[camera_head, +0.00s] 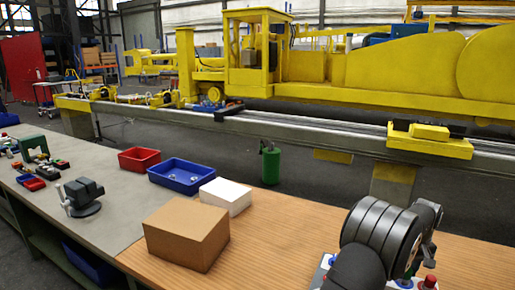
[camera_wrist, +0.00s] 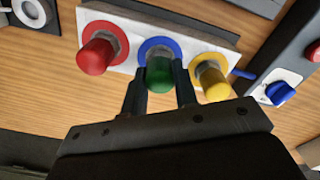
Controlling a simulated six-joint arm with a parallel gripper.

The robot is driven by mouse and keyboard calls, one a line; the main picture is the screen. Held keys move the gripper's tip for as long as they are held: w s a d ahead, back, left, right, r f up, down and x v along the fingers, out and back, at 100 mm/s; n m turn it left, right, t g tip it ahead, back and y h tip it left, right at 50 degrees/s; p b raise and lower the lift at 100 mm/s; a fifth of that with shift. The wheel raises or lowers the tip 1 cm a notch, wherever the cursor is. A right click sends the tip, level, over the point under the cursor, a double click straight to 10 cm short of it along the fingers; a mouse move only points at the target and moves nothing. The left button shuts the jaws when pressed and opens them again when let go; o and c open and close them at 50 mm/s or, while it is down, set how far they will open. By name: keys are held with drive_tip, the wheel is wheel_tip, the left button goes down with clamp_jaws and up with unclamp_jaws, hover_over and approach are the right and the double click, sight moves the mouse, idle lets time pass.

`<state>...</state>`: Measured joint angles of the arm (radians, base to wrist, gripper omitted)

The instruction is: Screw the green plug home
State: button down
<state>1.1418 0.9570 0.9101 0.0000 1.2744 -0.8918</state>
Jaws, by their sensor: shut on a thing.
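The green plug (camera_wrist: 159,75) sits at a blue ring (camera_wrist: 158,46) on a white plate (camera_wrist: 123,23), between a red plug (camera_wrist: 95,55) and a yellow plug (camera_wrist: 213,82). My gripper (camera_wrist: 160,86) is shut on the green plug, with one dark finger on each side of it. How far the plug is seated cannot be told. In the head view my arm covers most of this area at the lower right, and the green plug and my fingertips are hidden there.
A control box with a blue knob (camera_wrist: 280,93) stands right of the plate. A cardboard box (camera_head: 187,235), a white box (camera_head: 226,195), a blue bin (camera_head: 181,177) and a red bin (camera_head: 140,159) stand left of my arm. The wooden bench top (camera_head: 270,255) between is clear.

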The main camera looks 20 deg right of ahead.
drive_tip(key=m, duration=0.5)
drive_tip(key=shift+m, duration=0.4)
drive_tip(key=m, duration=0.6)
drive_tip(key=shift+f, duration=0.1)
drive_tip(key=c, duration=1.2)
unclamp_jaws()
